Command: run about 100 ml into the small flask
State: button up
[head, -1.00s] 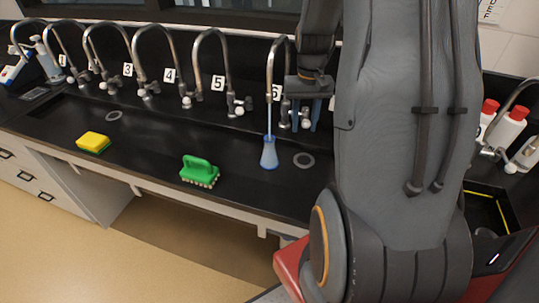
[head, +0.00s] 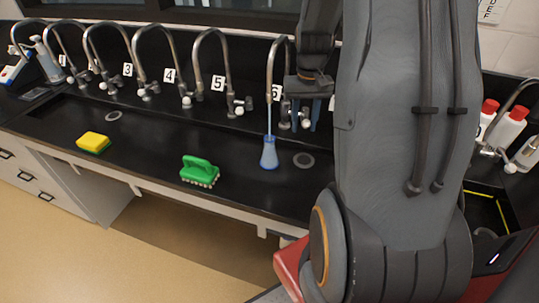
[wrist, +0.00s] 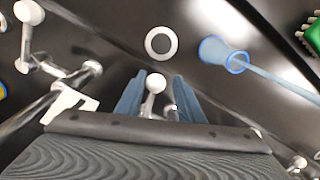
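The small flask (head: 269,155), bluish and conical, stands upright in the black sink under the tap labelled 6 (head: 270,62). A thin pale stream (head: 269,115) runs from that spout down to the flask mouth. The wrist view shows the flask (wrist: 213,50) and the stream (wrist: 280,80) too. The fill level is too small to read. My gripper (head: 305,116) is at this tap's valve. In the wrist view its blue fingers (wrist: 157,95) stand apart on either side of the white valve knob (wrist: 155,82), with gaps visible; it looks open.
A green brush (head: 199,170) and a yellow sponge (head: 93,142) lie in the sink to the left. A drain (head: 303,160) is right of the flask. Several other taps line the back. Red-capped white bottles (head: 508,128) stand at the right. My arm hides the sink's right part.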

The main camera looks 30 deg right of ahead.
notch_tip(320, 180, up, 7)
jog(key=p, duration=0.6)
jog(key=shift+w+a, duration=0.3)
jog(key=shift+a, duration=0.1)
dwell(0.6)
